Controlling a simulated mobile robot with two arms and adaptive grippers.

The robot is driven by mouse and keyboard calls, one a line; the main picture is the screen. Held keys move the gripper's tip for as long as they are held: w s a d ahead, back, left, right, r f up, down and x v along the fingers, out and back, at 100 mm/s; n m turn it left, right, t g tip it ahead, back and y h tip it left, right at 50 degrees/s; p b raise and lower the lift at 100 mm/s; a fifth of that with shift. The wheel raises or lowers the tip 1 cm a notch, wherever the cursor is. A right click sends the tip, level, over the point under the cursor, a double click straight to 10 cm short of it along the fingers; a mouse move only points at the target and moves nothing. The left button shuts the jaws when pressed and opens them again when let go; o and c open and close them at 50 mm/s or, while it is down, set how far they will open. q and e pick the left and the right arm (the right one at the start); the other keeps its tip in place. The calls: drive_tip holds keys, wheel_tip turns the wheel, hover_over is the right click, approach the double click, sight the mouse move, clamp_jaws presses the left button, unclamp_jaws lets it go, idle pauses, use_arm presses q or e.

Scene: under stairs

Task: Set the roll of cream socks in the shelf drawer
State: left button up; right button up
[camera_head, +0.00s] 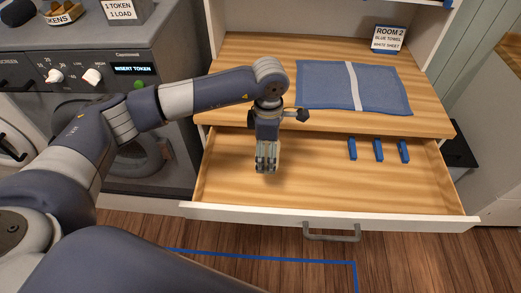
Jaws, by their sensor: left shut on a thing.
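The shelf drawer (330,193) is pulled open below the wooden shelf top. My left gripper (266,168) points down over the left part of the drawer. It is shut on a small pale thing, taken to be the roll of cream socks, which is mostly hidden by the fingers. I cannot tell whether it touches the drawer floor. Several blue clothes pegs (378,150) lie at the drawer's back right. My right gripper is not in view.
A folded blue towel with a white band (353,87) lies on the shelf top, with a ROOM 2 sign (388,38) behind it. A grey washing machine (150,75) stands at left. The drawer's middle and front are clear.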

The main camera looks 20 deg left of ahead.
use_arm(q)
drive_tip(key=shift+w+d+f+n, duration=0.1)
drive_tip(key=shift+w+f+n, duration=0.15)
drive_tip(key=shift+f+n, duration=0.4)
drive_tip(key=shift+r, duration=0.15)
drive_tip(key=shift+f+b, duration=0.2)
drive_tip(key=shift+b, duration=0.35)
wheel_tip(320, 180, down, 8)
drive_tip(key=b, duration=0.7)
drive_tip(key=shift+f, duration=0.25)
drive_tip(key=o, duration=1.4)
drive_tip(key=shift+o, duration=0.2)
